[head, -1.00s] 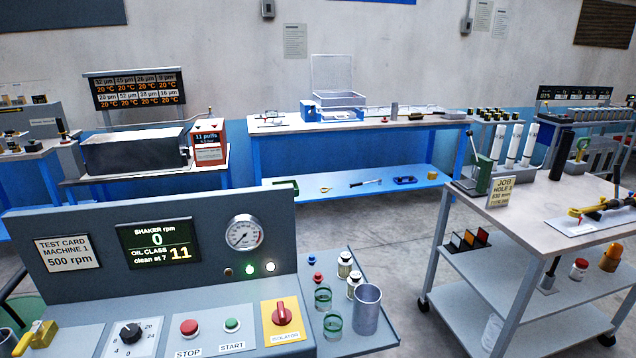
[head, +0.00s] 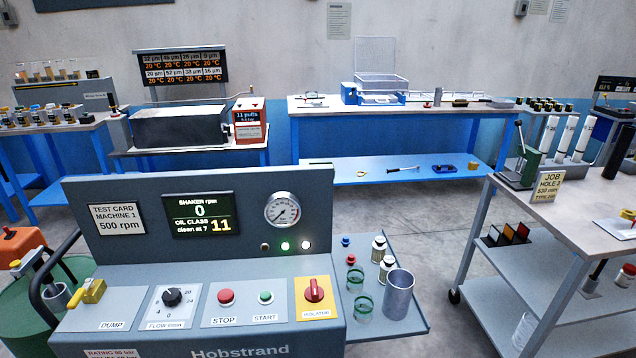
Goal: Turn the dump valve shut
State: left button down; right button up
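The dump valve is a yellow lever handle (head: 90,290) on the left end of the grey sloping control panel, above a label reading DUMP (head: 112,325). The handle leans up and to the right across its mount. Whether this position is open or shut I cannot tell. The display (head: 199,215) above it reads shaker rpm 0 and oil class 11, clean at 7. A round gauge (head: 283,210) sits to the right of the display. Neither of my grippers shows in the head view.
Along the panel are a flow knob (head: 172,297), a red stop button (head: 226,296), a green start button (head: 265,297) and a red isolator switch (head: 314,290). A side shelf (head: 408,312) holds jars and a metal cup (head: 398,293). A green drum (head: 40,310) stands at left.

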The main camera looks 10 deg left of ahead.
aim_at(89, 284)
jog(key=u, duration=1.8)
